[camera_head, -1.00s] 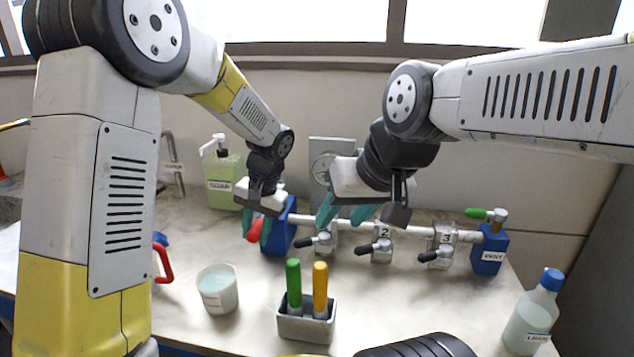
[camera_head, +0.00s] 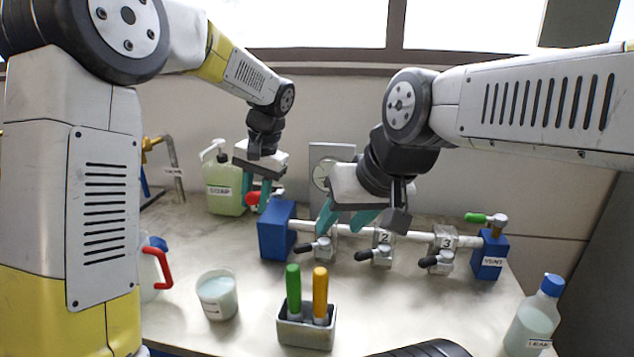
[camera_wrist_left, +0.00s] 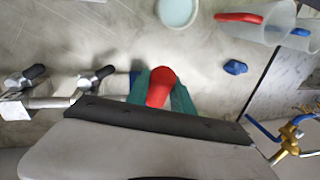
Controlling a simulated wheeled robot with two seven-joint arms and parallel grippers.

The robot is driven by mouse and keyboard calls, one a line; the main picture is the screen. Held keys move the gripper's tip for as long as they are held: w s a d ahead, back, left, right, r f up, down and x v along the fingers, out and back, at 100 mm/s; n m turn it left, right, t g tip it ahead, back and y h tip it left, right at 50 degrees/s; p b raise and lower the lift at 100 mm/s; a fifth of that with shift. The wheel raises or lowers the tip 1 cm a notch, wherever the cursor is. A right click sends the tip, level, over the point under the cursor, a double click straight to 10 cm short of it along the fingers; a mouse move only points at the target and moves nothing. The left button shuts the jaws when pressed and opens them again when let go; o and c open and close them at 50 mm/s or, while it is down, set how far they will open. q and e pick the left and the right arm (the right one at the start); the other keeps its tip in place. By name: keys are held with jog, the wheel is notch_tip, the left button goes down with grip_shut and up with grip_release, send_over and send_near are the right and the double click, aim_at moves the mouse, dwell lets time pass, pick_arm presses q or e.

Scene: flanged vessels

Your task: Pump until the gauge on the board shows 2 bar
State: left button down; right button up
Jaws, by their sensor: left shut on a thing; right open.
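The red pump handle (camera_head: 252,198) sticks up beside the blue pump block (camera_head: 275,234) at the left end of the pipe. My left gripper (camera_head: 257,198) is shut on the handle. In the left wrist view the red handle (camera_wrist_left: 160,86) sits between the teal fingers. The gauge (camera_head: 321,174) on the grey board (camera_head: 330,152) stands behind the pipe. My right gripper partly covers the gauge, and its reading is too small to tell. My right gripper (camera_head: 345,220) is open and empty, over the pipe near the leftmost valve.
Valves with black levers, two showing labels 2 (camera_head: 383,246) and 3 (camera_head: 442,250), line the pipe up to a blue end block (camera_head: 489,255). In front stand a holder (camera_head: 305,332) with green and yellow handles, a white cup (camera_head: 217,296) and a blue-capped bottle (camera_head: 534,318).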

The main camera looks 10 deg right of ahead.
pick_arm(q)
jog(key=shift+d, duration=0.2)
dwell(0.7)
notch_tip(320, 180, down, 10)
jog(key=s, duration=0.2)
jog(key=r, duration=0.3)
jog(key=w+r, duration=0.1)
jog(key=r, duration=0.2)
jog(key=w+r, duration=0.1)
jog(key=r, duration=0.3)
jog(key=c, duration=1.1)
grip_release()
jog(key=shift+d, duration=0.1)
jog(key=shift+r, duration=0.1)
jog(key=shift+v, duration=2.9)
